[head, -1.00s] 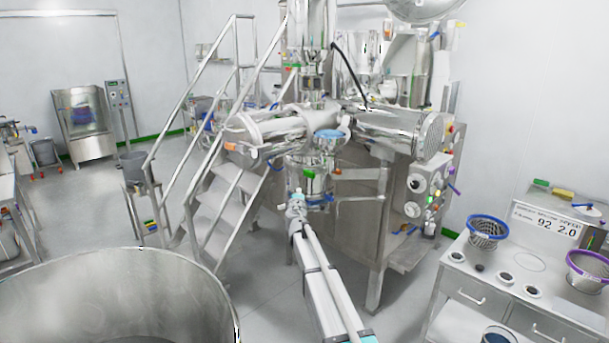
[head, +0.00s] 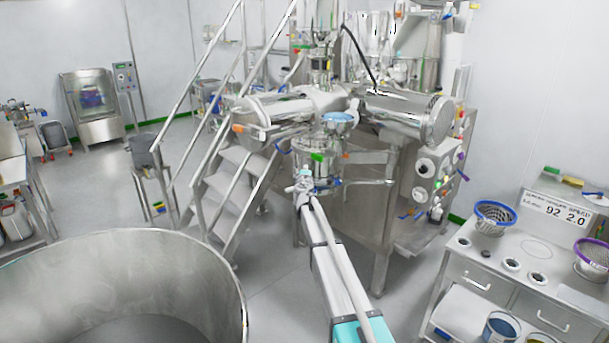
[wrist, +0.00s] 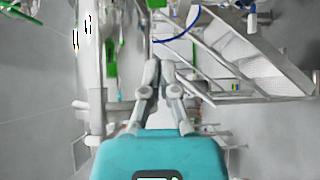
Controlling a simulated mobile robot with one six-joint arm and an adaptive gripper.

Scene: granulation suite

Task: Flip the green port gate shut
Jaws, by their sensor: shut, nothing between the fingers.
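A small green piece (head: 317,157), which looks like the green port gate, is on the steel port section below the blue disc (head: 338,118) of the large machine. It is too small to tell how it is tilted. My gripper (head: 304,184) is just below and left of it in the head view, with no clear contact visible. In the wrist view my gripper (wrist: 160,66) has its fingers together and empty. A green plate (wrist: 111,56) and a green block (wrist: 157,4) show there; I cannot tell which is the gate.
Steel stairs with handrails (head: 236,170) stand left of the machine. A large steel vat (head: 120,270) fills the lower left. A bench (head: 470,262) with a blue-rimmed basket (head: 494,215) is at the right. Open floor lies between vat and machine.

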